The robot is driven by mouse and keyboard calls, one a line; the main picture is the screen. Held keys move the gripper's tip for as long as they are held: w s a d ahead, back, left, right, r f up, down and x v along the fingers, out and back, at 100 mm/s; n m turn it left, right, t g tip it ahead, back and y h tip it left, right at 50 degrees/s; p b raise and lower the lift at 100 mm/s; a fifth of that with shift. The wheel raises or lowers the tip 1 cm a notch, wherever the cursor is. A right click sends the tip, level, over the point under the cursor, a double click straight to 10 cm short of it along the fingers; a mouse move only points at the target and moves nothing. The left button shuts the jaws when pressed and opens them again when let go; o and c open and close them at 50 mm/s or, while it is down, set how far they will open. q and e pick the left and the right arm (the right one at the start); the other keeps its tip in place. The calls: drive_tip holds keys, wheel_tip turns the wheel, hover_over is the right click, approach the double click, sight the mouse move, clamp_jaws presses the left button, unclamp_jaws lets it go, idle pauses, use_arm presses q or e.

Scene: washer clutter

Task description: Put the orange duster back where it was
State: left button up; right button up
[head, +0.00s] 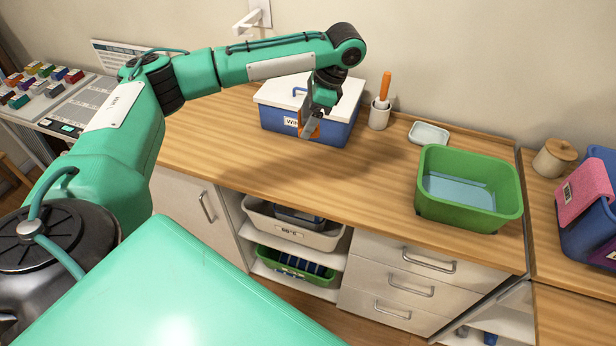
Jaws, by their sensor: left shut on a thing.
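My left gripper (310,124) hangs in front of the blue box with the white lid, its fingers pointing down above the wooden counter. It is shut on a small orange thing (314,130), which I take to be the orange duster. Only a part of it shows, the rest being hidden by the fingers. I cannot tell whether it touches the box or the counter. My right gripper is not in view.
The counter's middle (345,175) is clear. A pink cloth (584,192) hangs over a blue bin at right.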

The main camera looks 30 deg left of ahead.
use_arm(q)
wheel_tip(320, 180, down, 15)
drive_tip(key=shift+r+p, duration=0.1)
drive_tip(key=shift+p, duration=0.7)
wheel_tip(320, 180, down, 4)
drive_tip(key=shift+p, duration=0.5)
drive_tip(key=shift+f, duration=0.35)
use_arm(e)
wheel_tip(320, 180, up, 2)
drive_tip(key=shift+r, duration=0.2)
use_arm(q)
drive_tip(key=shift+f, duration=0.1)
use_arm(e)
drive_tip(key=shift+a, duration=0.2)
use_arm(q)
drive_tip(key=o, duration=1)
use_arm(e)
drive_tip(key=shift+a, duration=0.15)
